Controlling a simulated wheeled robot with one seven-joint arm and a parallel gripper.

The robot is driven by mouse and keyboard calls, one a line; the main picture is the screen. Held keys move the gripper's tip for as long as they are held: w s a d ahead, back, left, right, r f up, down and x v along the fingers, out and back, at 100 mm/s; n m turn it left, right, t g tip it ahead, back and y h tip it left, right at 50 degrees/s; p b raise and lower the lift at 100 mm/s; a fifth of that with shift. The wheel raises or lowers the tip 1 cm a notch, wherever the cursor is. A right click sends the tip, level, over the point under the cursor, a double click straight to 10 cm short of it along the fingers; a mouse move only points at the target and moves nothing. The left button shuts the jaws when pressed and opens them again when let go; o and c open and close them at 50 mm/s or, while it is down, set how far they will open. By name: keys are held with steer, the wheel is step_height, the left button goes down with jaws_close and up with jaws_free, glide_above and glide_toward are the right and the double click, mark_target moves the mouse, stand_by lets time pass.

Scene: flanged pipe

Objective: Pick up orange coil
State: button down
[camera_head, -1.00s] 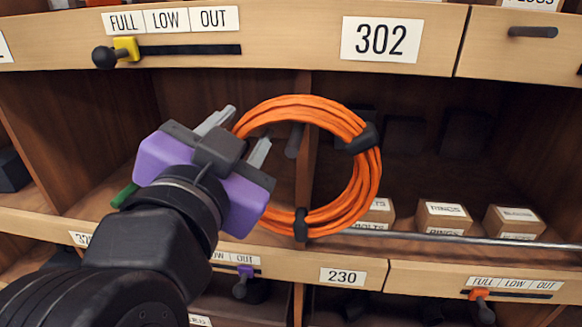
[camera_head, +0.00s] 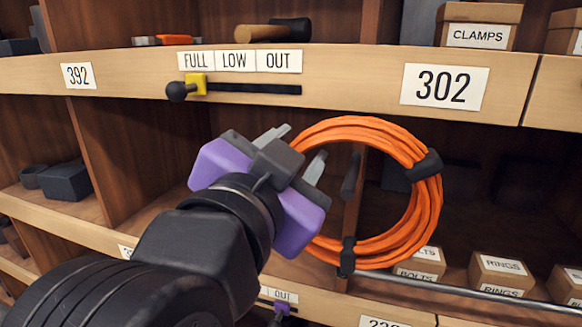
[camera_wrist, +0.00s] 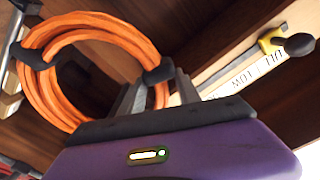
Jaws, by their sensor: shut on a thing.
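The orange coil (camera_head: 431,215) is a ring of cable bound with black ties, in the middle right of the head view. It appears upright in front of the shelf divider, near a dark peg (camera_head: 350,178). My purple gripper (camera_head: 297,155) is at the coil's left side. In the wrist view the coil (camera_wrist: 50,88) fills the upper left, and my gripper's grey fingers (camera_wrist: 157,98) are closed on its near side by a black tie (camera_wrist: 158,74). The exact contact is partly hidden in the head view by the gripper body.
Small boxes marked RINGS (camera_head: 501,273) stand behind a metal rail (camera_head: 450,287) at lower right. A dark block (camera_head: 66,181) sits in the left compartment.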

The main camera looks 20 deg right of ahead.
steer(key=r+b+v, duration=0.1)
steer(key=b+v, duration=0.2)
steer(key=v, duration=1.5)
steer(key=shift+r, duration=0.1)
